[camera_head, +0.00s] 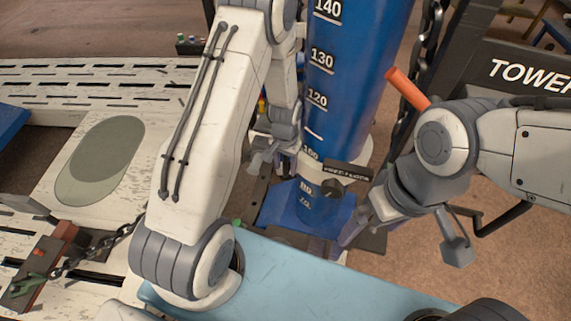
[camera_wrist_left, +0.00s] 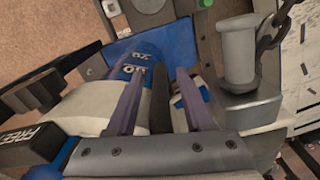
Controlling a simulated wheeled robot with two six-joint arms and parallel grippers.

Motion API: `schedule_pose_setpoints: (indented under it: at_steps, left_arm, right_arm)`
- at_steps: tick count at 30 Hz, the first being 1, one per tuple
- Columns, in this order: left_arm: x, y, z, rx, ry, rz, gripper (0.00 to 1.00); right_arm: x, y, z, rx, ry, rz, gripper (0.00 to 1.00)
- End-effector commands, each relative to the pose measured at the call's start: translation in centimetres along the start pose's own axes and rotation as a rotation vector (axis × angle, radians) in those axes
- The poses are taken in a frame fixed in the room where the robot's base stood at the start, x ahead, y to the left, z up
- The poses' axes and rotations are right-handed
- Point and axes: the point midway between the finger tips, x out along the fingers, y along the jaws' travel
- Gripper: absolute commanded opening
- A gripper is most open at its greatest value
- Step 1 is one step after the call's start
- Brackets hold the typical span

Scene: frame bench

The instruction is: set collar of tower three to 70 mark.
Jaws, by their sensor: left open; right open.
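The blue tower (camera_head: 352,60) stands upright in the head view, with white marks including 140, 130, 120 and 100. A pale collar (camera_head: 347,188) with a black label plate (camera_head: 347,172) surrounds it below the 100 mark. Another printed number shows below the collar but is hard to read. My left gripper (camera_head: 274,157) is open just left of the collar. In the left wrist view its open fingers (camera_wrist_left: 160,80) point toward the blue tower (camera_wrist_left: 146,52), with the pale collar (camera_wrist_left: 88,112) close by. I cannot tell contact. My right gripper (camera_head: 362,222) is open near the collar's lower right.
A slatted white bench (camera_head: 95,85) fills the left, with a green oval pad (camera_head: 100,160) and a chain (camera_head: 95,250). Another chain (camera_head: 428,40) hangs right of the tower. An orange handle (camera_head: 407,88) sticks up behind my right arm, near a dark sign panel (camera_head: 520,70).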

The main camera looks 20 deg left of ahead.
Motion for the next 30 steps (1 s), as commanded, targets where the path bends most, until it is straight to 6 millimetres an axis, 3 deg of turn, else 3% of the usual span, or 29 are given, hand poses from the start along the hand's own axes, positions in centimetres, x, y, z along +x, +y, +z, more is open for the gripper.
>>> schedule_pose_setpoints:
  at_steps: [4,5,8,9,30]
  left_arm:
    - [0.0,0.0,0.0,0.0,0.0,0.0,0.52]
    - [0.0,0.0,0.0,0.0,0.0,0.0,0.45]
    - [-0.01,0.0,0.0,0.0,0.0,0.0,0.06]
    - [-0.01,0.01,0.01,0.0,0.0,0.0,0.0]
    - [-0.05,0.1,0.02,0.004,-0.001,0.0,0.0]
  right_arm:
    - [0.02,0.0,0.0,0.0,0.0,0.0,1.0]
    - [0.02,0.0,0.0,0.0,0.0,0.0,1.0]
    - [0.02,0.0,0.0,0.0,0.0,0.0,1.0]
    - [0.02,0.0,0.0,0.0,0.0,0.0,1.0]
    - [0.01,0.0,0.0,0.0,0.0,0.0,1.0]
